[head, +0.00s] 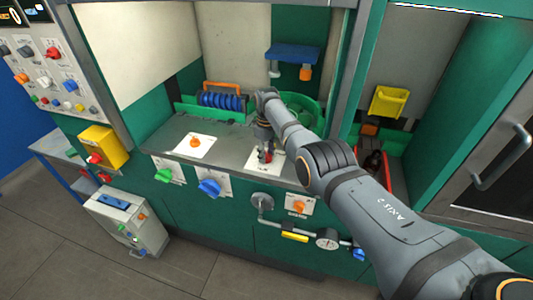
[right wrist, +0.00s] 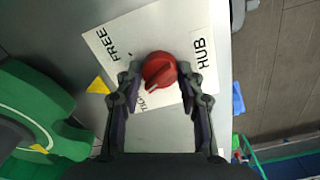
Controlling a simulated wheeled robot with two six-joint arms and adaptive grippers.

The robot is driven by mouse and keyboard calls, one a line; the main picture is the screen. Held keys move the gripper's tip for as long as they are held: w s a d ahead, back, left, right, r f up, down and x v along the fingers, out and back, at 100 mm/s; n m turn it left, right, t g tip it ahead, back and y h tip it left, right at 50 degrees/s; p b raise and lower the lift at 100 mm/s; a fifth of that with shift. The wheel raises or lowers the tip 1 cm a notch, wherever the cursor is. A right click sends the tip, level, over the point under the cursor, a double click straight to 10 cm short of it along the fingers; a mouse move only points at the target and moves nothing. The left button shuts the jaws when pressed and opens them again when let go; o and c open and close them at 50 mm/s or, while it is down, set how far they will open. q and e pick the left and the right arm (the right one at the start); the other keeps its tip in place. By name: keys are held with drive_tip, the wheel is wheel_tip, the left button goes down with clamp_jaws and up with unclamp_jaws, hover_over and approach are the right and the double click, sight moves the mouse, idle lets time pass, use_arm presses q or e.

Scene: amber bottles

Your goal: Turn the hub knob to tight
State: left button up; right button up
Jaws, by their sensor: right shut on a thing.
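The red hub knob (right wrist: 159,66) sits on a white plate (right wrist: 124,42) lettered FREE and HUB in the right wrist view. A third word on the plate, near the gripper's left finger, is partly hidden. A pale pointer line on the knob points down and slightly left, toward that word. My right gripper (right wrist: 160,75) is shut on the knob, one finger on each side. In the head view, my right gripper (head: 265,153) reaches down to the knob on the grey worktop, and my arm covers part of the area. My left gripper is not in view.
An orange knob (head: 194,142) on a white plate is left on the worktop. Green (head: 163,175) and blue (head: 209,187) knobs are on the front panel below. A green round part (head: 303,107) and a blue coil (head: 221,101) stand behind the gripper.

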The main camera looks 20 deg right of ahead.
sight(267, 154)
drive_tip(key=shift+n, duration=2)
drive_tip(key=o, duration=1.2)
wheel_tip(267, 154, up, 12)
drive_tip(key=shift+r, duration=0.1)
